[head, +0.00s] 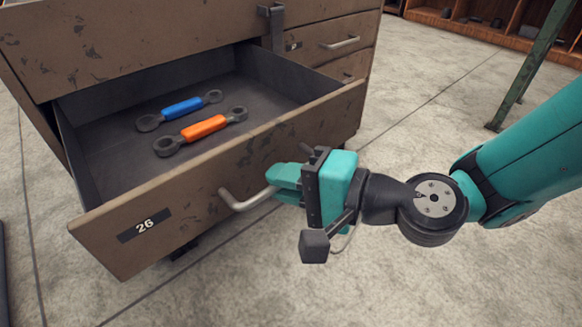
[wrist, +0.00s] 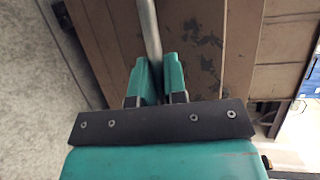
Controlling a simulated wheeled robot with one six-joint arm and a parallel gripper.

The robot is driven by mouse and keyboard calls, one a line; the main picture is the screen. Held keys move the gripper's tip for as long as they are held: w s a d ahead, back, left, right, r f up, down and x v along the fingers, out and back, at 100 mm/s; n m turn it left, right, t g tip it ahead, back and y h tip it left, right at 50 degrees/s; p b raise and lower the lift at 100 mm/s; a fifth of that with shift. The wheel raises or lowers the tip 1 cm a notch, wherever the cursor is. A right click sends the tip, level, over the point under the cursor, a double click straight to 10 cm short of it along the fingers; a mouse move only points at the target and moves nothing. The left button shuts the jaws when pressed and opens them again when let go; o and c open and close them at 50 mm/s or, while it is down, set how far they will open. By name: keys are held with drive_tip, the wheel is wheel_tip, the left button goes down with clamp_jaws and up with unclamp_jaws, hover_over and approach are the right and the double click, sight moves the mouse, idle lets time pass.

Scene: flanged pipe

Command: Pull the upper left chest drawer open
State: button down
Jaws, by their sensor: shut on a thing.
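A brown, scuffed chest drawer (head: 185,212) with a label reading 26 stands pulled well out of the chest (head: 140,40) in the head view. Its metal bar handle (head: 236,202) is on the front face. My teal gripper (head: 280,184) is at the handle's right part, with its fingers shut on it. In the wrist view the handle bar (wrist: 150,35) runs between the two teal fingertips (wrist: 157,75). A blue-handled wrench (head: 181,108) and an orange-handled wrench (head: 203,127) lie inside the drawer.
Smaller drawers with handles (head: 342,43) are at the chest's right, behind a dark latch (head: 271,22). A green post (head: 526,65) stands at the right. Open concrete floor (head: 400,285) lies in front. Wooden shelving (head: 480,18) is at the back.

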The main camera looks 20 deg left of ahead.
drive_tip(key=shift+w+d, duration=0.1)
drive_tip(key=shift+w, duration=0.1)
drive_tip(key=c, duration=1.3)
unclamp_jaws()
drive_tip(key=shift+c, duration=0.2)
drive_tip(key=shift+o, duration=0.7)
drive_tip(key=shift+s, duration=0.15)
drive_tip(key=d+r+b, duration=0.3)
drive_tip(key=d+b, duration=0.7)
drive_tip(key=d, duration=0.7)
